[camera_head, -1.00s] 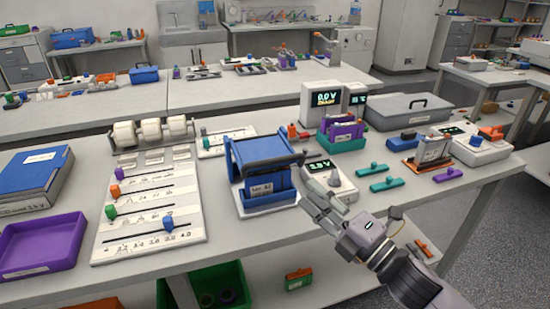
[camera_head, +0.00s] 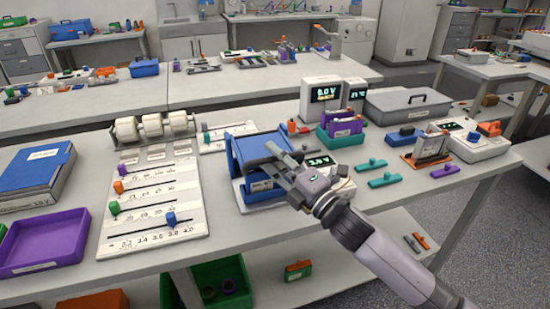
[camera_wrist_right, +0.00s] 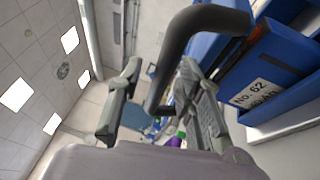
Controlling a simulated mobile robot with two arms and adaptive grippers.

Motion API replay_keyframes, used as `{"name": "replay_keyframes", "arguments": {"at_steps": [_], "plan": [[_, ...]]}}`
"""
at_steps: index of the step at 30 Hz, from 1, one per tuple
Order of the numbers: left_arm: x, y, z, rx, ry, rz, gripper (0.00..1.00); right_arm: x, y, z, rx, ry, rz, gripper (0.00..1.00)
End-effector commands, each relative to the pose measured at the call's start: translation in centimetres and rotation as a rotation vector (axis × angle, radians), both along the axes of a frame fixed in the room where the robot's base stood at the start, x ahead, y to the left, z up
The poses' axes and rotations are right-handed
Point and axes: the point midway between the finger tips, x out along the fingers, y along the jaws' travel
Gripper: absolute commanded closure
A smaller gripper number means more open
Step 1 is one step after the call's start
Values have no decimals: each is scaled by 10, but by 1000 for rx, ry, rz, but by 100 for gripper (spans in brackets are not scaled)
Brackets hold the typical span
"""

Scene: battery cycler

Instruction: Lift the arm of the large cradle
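The large cradle (camera_head: 235,165) is a blue frame on a light base on the bench, in the middle of the head view. A blue block labelled "No. 62" (camera_wrist_right: 272,70) sits in it at the right of the right wrist view. The cradle's arm has a dark bent handle bar (camera_wrist_right: 192,38), which passes between my right gripper's fingers in the wrist view. My right gripper (camera_head: 278,157) is at the cradle's right front side and hides part of it. Its fingers (camera_wrist_right: 160,70) stand apart around the bar, with visible gaps. My left gripper is not in view.
A small meter (camera_head: 340,163) stands just right of the gripper. Teal clips (camera_head: 383,180) lie further right. A slider board (camera_head: 150,205) and a purple tray (camera_head: 45,242) are to the left. A holder with purple and green parts (camera_head: 342,132) stands behind.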

Motion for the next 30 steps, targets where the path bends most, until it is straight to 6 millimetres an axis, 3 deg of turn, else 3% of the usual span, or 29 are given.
{"name": "replay_keyframes", "arguments": {"at_steps": [16,30], "plan": [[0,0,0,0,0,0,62,0,-1,0,0,0,-1,100],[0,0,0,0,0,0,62,0,-1,0,0,1,-1,100]]}}
